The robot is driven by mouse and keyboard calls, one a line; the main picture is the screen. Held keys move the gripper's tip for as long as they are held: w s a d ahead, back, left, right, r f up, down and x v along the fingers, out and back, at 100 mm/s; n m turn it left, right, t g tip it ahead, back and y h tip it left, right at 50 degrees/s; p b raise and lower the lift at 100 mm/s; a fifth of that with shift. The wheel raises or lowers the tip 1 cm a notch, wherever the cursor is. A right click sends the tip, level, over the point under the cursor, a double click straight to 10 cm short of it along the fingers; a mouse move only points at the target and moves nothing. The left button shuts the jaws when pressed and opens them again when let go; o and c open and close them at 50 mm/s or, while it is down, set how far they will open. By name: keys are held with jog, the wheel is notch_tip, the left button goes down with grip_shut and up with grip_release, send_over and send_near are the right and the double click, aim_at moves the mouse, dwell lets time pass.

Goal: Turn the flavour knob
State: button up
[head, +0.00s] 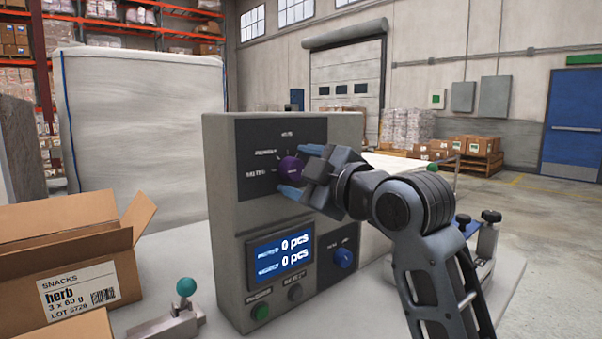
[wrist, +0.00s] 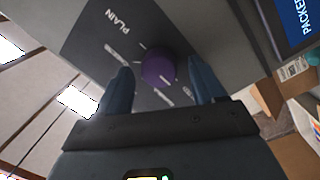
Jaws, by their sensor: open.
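The purple flavour knob (head: 291,168) is on the dark upper panel of a grey control box (head: 226,205), with labels around it. In the wrist view the knob (wrist: 158,68) lies just beyond and between my two blue fingertips, with "PLAIN" printed at upper left. My gripper (head: 301,180) is open, one finger on each side of the knob in the picture. I cannot tell whether either finger touches it. The knob's pointer and some labels are partly hidden or too small to read.
Below are a screen (head: 280,256) reading "0 pcs" twice, a blue knob (head: 343,258), a green button (head: 260,311) and a dark button (head: 295,293). An open snack carton (head: 75,250) and a teal-ball lever (head: 186,287) stand left. A clamp-like fixture (head: 487,240) is right of my arm.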

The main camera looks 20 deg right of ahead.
jog(key=v, duration=0.7)
jog(key=shift+s, duration=0.35)
jog(key=shift+f, duration=0.1)
jog(key=s+f+m+h, duration=0.1)
jog(key=s+f+m, duration=0.2)
jog(key=s+f, duration=0.2)
jog(key=s+a+f+m+h+p, duration=0.1)
jog(key=s+f+m, duration=0.3)
jog(key=f, duration=0.6)
jog(key=s+a+f+m+g+h+p, duration=0.1)
jog(key=s+f+m, duration=0.2)
jog(key=s+f, duration=0.3)
jog(key=shift+s+f+m+h, duration=0.35)
jog(key=shift+f+m+h, duration=0.05)
jog(key=shift+f, duration=0.4)
jog(key=s+f+m+g+p, duration=0.1)
jog(key=s+f+m+p, duration=0.1)
jog(key=s, duration=2.4)
jog(key=shift+s+d+f+m+g, duration=0.2)
jog(key=shift+d+f+m+g, duration=0.2)
jog(key=shift+m, duration=0.2)
